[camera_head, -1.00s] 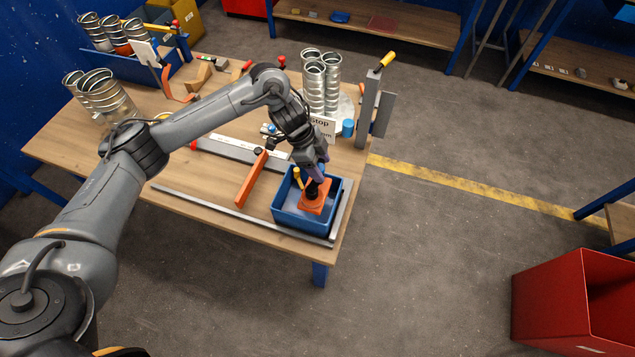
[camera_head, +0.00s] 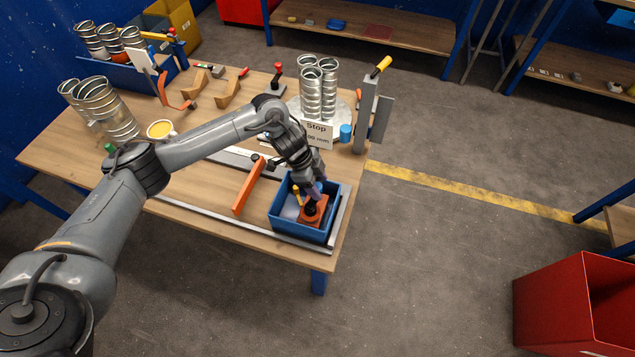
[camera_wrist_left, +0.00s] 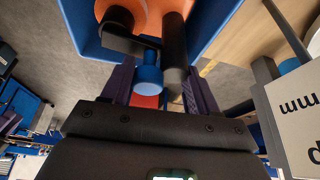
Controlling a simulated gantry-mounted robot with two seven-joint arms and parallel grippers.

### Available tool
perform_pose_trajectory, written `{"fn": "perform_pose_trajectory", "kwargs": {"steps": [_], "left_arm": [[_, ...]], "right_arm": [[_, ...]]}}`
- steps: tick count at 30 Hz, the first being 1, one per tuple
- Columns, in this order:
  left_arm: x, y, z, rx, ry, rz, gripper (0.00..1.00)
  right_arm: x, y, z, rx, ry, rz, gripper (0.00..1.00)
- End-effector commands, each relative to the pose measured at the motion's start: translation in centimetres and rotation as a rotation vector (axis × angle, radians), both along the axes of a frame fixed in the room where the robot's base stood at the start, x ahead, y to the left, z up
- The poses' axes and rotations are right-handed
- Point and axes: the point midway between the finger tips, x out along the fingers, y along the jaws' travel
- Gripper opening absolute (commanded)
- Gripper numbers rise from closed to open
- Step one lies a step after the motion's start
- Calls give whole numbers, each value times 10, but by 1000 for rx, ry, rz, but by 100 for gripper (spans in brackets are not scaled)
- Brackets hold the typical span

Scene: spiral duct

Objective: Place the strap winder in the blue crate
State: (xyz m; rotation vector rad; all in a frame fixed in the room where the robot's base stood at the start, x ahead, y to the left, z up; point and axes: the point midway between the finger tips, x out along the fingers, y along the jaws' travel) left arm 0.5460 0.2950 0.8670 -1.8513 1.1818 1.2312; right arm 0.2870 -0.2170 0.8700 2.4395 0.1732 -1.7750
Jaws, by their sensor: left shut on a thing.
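The strap winder (camera_head: 319,213) is orange with a black part on top. It is inside the blue crate (camera_head: 298,231) at the table's front right corner, in the right part of the crate. My left gripper (camera_head: 313,196) reaches down into the crate and is shut on the winder. In the left wrist view my gripper fingers (camera_wrist_left: 160,90) are on either side of the winder's black post and blue crank knob (camera_wrist_left: 148,74). The crate wall (camera_wrist_left: 84,28) shows close by. I cannot tell whether the winder touches the crate floor. My right gripper is not in view.
A yellow-handled tool stands in the crate's left part. An orange bar (camera_head: 249,186) lies left of the crate, and a metal rail (camera_head: 215,222) runs along the front edge.

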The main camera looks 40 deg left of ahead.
Motion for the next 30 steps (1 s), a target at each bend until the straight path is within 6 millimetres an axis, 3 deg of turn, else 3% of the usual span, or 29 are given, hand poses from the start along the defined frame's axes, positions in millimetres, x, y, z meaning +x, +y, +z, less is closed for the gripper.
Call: {"fn": "perform_pose_trajectory", "kwargs": {"steps": [15,16,20,30], "left_arm": [[1,0,-10,-1,-1,0,0],[0,0,-12,1,1,0,64],[0,0,-11,1,1,0,84],[0,0,-10,0,0,0,85]], "right_arm": [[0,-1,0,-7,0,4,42],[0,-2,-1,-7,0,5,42],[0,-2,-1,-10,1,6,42],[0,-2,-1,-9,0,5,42]]}}
